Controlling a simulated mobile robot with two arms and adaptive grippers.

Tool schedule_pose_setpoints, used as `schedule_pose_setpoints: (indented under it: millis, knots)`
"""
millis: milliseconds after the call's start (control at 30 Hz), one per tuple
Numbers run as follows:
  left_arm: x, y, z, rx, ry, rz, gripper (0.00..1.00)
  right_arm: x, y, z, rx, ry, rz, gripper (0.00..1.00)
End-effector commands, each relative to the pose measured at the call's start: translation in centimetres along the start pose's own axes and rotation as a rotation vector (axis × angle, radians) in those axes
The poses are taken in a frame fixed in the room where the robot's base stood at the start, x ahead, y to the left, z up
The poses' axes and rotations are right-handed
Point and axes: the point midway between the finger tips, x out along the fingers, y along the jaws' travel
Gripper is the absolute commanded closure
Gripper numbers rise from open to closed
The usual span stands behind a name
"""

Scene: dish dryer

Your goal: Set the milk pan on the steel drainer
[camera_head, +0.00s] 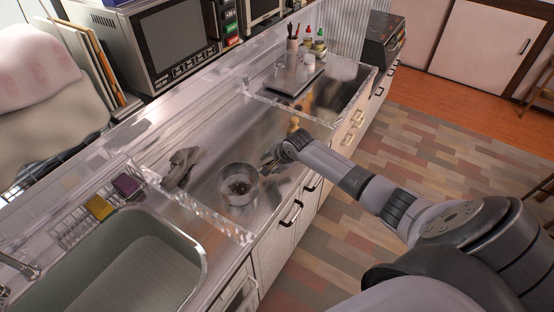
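The milk pan (238,186) is a small round metal pan, upright on or just above the shiny steel surface (200,205) right of the sink. I cannot tell if its base touches. I take this steel surface with its raised edges to be the steel drainer. My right gripper (267,167) comes in from the right, low at the pan's right side by the rim. Its fingers are small and partly merge with the pan, so their grip is unclear. No handle shows clearly. My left gripper is not in view.
The sink (128,262) lies at the lower left, with a wire rack (75,232) holding a yellow and a purple sponge behind it. A grey shape (180,166), perhaps a reflection, is behind the pan. A tray (297,79) with bottles stands at the back.

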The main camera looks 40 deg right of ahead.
Motion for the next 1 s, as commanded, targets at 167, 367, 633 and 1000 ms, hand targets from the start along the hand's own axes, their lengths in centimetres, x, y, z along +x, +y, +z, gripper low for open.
schedule_pose_setpoints:
  millis: [167, 367, 633, 1000]
  knots:
    - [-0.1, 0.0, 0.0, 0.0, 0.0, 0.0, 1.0, -2.6, 0.0, 0.0, -0.004, 0.0, -0.002, 0.63]
    - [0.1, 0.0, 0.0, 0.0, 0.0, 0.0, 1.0, -6.5, 0.1, -0.1, -0.003, 0.001, -0.001, 0.63]
    - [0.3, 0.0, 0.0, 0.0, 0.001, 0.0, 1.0, -10.6, 0.1, -0.1, -0.001, 0.001, -0.001, 0.63]
    - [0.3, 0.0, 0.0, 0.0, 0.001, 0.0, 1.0, -11.6, 0.0, 0.0, 0.0, 0.0, 0.001, 0.63]
